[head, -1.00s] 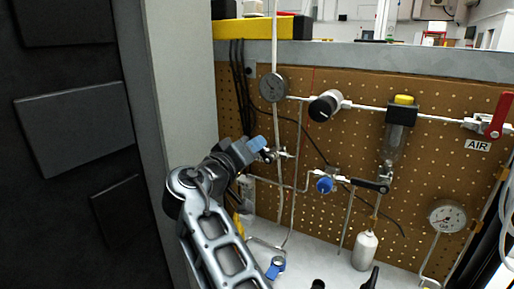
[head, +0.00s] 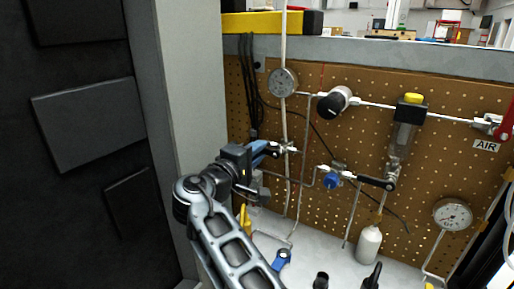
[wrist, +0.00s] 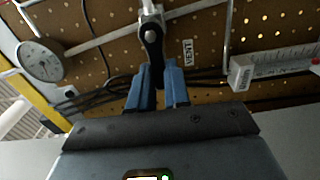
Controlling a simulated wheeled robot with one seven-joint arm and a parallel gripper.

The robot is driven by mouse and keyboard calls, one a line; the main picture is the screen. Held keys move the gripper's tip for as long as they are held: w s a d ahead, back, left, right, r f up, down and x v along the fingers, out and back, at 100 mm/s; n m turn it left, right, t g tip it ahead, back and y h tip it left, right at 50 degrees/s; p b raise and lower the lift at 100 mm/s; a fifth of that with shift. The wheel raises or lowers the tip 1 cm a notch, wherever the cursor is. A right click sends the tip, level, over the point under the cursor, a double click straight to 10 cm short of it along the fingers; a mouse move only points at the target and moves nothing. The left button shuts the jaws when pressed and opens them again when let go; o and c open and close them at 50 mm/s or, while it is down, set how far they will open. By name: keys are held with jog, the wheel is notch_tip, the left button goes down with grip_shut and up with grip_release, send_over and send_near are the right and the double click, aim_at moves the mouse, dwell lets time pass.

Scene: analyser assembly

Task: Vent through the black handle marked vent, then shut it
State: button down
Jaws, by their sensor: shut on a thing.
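The black vent handle (wrist: 152,38) hangs from a silver valve fitting in the wrist view, with the VENT label (wrist: 188,53) just to its right. My gripper (wrist: 156,80) has its blue fingers shut on the lower part of this handle. In the head view my gripper (head: 263,151) reaches the valve from the left, and the fingers hide much of the handle there. The label cannot be made out in the head view.
A round gauge (head: 283,82) sits above the valve on the pegboard. A blue knob (head: 331,181) and another black handle (head: 376,183) lie to the right. A red handle (head: 506,123) is by the AIR label (head: 486,146). A grey post (head: 190,110) stands left of my arm.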

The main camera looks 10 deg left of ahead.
jog(key=shift+a+f, duration=0.1)
jog(key=shift+f, duration=0.05)
dwell(0.4)
jog(key=c, duration=1.1)
grip_release()
jog(key=shift+s, duration=0.15)
jog(key=v, duration=0.7)
jog(key=shift+s+a+b, duration=0.1)
jog(key=shift+s+b, duration=0.15)
jog(key=shift+b, duration=0.15)
